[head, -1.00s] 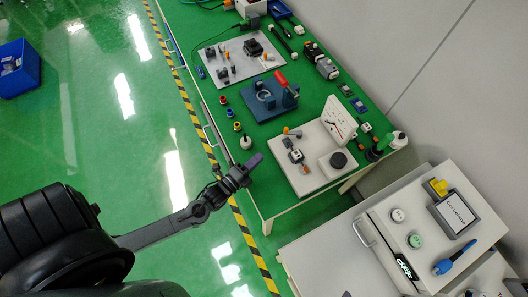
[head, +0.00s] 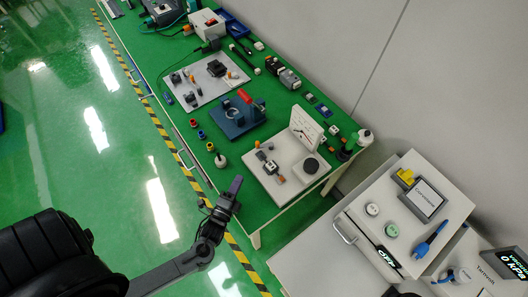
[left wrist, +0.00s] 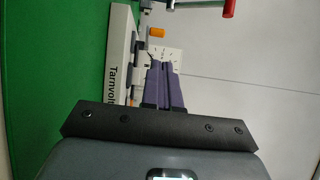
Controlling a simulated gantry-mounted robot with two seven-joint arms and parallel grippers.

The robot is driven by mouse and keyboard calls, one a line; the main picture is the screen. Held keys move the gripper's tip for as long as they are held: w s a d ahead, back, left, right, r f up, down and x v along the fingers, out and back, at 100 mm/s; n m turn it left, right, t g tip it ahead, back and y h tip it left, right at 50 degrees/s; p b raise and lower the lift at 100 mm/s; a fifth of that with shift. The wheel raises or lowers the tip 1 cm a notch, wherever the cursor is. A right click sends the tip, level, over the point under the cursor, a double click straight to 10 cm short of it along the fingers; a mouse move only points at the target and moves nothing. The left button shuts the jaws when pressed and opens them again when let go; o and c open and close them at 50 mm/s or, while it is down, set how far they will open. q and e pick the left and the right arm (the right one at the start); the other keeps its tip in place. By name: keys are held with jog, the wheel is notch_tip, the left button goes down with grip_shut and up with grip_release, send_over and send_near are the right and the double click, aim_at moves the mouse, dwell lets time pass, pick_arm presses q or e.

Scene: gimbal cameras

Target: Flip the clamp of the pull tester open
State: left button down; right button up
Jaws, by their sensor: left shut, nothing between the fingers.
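The pull tester is a light grey plate (head: 253,165) with an upright white dial panel (head: 306,129) and a dark round knob (head: 310,166), at the front end of the green bench. A small grey clamp with orange parts (head: 270,169) sits on its left part. My left gripper (head: 236,184) is shut and empty, with purple fingers, just left of the plate and apart from it. In the left wrist view the fingers (left wrist: 165,84) lie together beside the plate's edge marked Tarnvolt (left wrist: 116,60), with an orange knob (left wrist: 156,31) and the dial beyond. My right gripper is not in view.
A blue fixture with a red handle (head: 244,97) stands behind the tester. A bottle (head: 220,160) and coloured cups (head: 201,134) stand along the bench's left edge. A white cabinet (head: 405,215) is at right. The floor at left is clear.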

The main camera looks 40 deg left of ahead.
aim_at(257, 146)
pick_arm(q)
jog(key=shift+s+d+r, duration=0.15)
jog(key=shift+s+d, duration=0.05)
jog(key=shift+d, duration=0.15)
jog(key=shift+s, duration=0.1)
jog(key=shift+a, duration=0.1)
jog(key=shift+w, duration=0.2)
jog(key=x, duration=1.2)
jog(key=shift+w+a, duration=0.35)
jog(key=shift+w, duration=0.4)
